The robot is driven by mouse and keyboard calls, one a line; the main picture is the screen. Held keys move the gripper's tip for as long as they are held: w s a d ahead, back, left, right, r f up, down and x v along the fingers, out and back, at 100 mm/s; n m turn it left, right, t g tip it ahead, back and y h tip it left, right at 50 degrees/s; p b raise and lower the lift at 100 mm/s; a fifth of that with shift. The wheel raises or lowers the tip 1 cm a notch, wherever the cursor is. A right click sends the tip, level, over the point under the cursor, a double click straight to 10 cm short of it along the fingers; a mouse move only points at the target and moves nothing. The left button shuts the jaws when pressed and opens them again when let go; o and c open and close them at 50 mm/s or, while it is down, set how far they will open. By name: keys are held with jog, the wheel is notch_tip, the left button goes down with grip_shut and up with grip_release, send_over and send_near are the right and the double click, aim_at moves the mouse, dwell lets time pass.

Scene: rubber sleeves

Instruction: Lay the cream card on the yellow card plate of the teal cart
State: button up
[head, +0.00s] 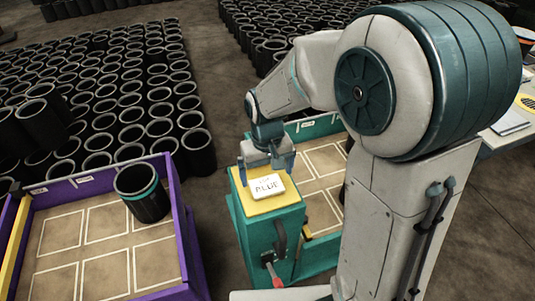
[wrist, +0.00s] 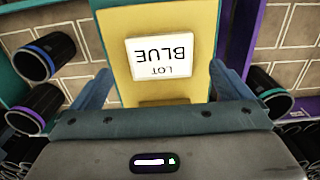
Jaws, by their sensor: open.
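My gripper (head: 268,165) is over the far side of the plate, just behind the card in the head view. In the wrist view its fingers (wrist: 160,70) are spread wide, one on each side of the card, with visible gaps. Nothing is held between them.
A purple cart (head: 175,225) at left holds a black sleeve with a teal band (head: 143,192) in its far right corner. The teal cart's tray (head: 322,160) lies behind the post. Many black sleeves (head: 120,100) stand behind. A side table (head: 500,142) is at right.

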aim_at(267, 186)
notch_tip(267, 186, up, 8)
jog(key=s+d+r+m+t, duration=0.1)
jog(key=s+d+m+t, duration=0.2)
jog(key=s+d, duration=0.9)
jog(key=shift+s+r, duration=0.25)
jog(key=shift+s, duration=0.1)
